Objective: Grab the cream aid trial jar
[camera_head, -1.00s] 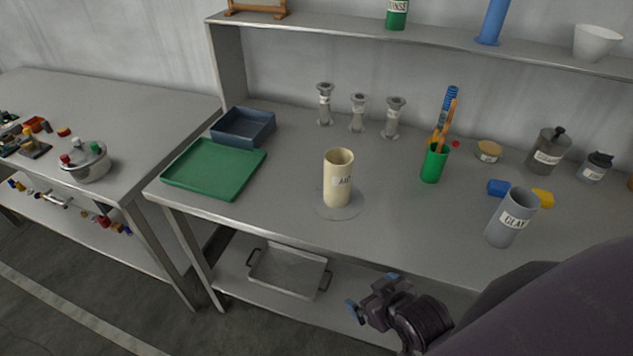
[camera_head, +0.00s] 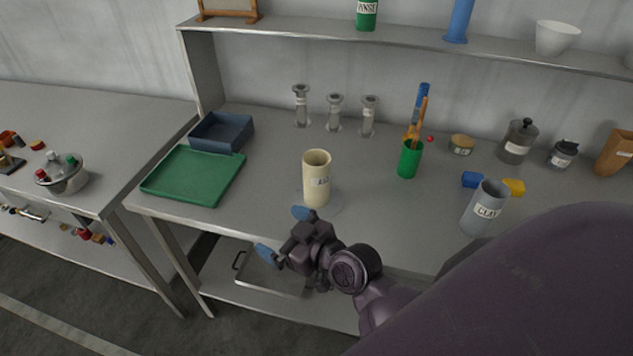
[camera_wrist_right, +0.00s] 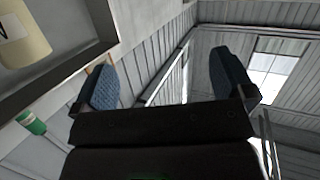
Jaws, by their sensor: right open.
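Part of the jar also shows at the upper left of the right wrist view (camera_wrist_right: 22,38). My right gripper (camera_head: 284,234) is open and empty, in front of the bench's front edge, and appears in front of and a little left of the jar. Its blue fingertips are apart and do not touch the jar. In the right wrist view the two fingers (camera_wrist_right: 168,82) stand wide apart with nothing between them. My left gripper is not in view.
A green tray (camera_head: 194,175) and a blue bin (camera_head: 222,132) lie left of the jar. A green cup with tools (camera_head: 409,160) and a grey clay jar (camera_head: 484,208) stand to the right. Small grey stands (camera_head: 335,113) are behind. A shelf (camera_head: 400,43) runs above.

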